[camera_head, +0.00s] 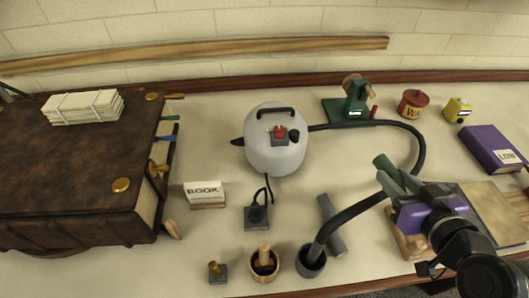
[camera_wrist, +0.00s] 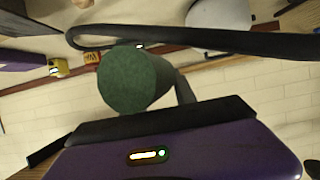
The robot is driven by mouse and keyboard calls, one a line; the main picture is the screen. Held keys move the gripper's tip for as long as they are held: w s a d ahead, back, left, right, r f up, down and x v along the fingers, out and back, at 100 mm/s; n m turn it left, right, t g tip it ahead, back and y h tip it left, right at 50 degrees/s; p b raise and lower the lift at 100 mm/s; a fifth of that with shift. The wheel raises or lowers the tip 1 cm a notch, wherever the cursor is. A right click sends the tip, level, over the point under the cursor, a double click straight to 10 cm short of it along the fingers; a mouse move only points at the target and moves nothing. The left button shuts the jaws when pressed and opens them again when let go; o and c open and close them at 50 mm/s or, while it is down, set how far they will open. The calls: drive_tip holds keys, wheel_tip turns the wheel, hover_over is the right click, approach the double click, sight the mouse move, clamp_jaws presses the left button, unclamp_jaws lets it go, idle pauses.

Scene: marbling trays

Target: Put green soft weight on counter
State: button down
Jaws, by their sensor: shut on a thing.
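The green soft weight (camera_head: 385,166) is a dark green cylinder, held tilted above the right part of the counter (camera_head: 350,165) in the head view. My gripper (camera_head: 398,180) is shut on it. In the wrist view the weight's round green end (camera_wrist: 130,80) faces the camera, and a grey finger shows beside it at my gripper (camera_wrist: 180,88). The far end of the weight is hidden. The counter is a long pale surface with bare patches between the objects.
A black hose (camera_head: 420,150) curves from a grey vacuum (camera_head: 275,150) close by my gripper into a dark cup (camera_head: 311,262). A grey cylinder (camera_head: 331,225) lies left of my arm. A purple box (camera_head: 490,149) and tan board (camera_head: 478,212) are at right. A huge brown book (camera_head: 75,165) fills the left.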

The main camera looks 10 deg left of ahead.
sight(359, 227)
drive_tip(key=shift+a+r, duration=0.25)
drive_tip(key=shift+a, duration=0.2)
wheel_tip(359, 227, down, 20)
drive_tip(key=shift+f+b, duration=0.1)
drive_tip(key=shift+b, duration=0.7)
drive_tip(key=shift+f, duration=0.15)
drive_tip(key=c, duration=1)
unclamp_jaws()
drive_tip(key=shift+s+d+r, duration=0.1)
drive_tip(key=shift+s+r, duration=0.1)
drive_tip(key=shift+r, duration=0.05)
drive_tip(key=b+v, duration=0.1)
drive_tip(key=v, duration=1)
drive_tip(key=shift+s+r, duration=0.15)
drive_tip(key=shift+s, duration=0.2)
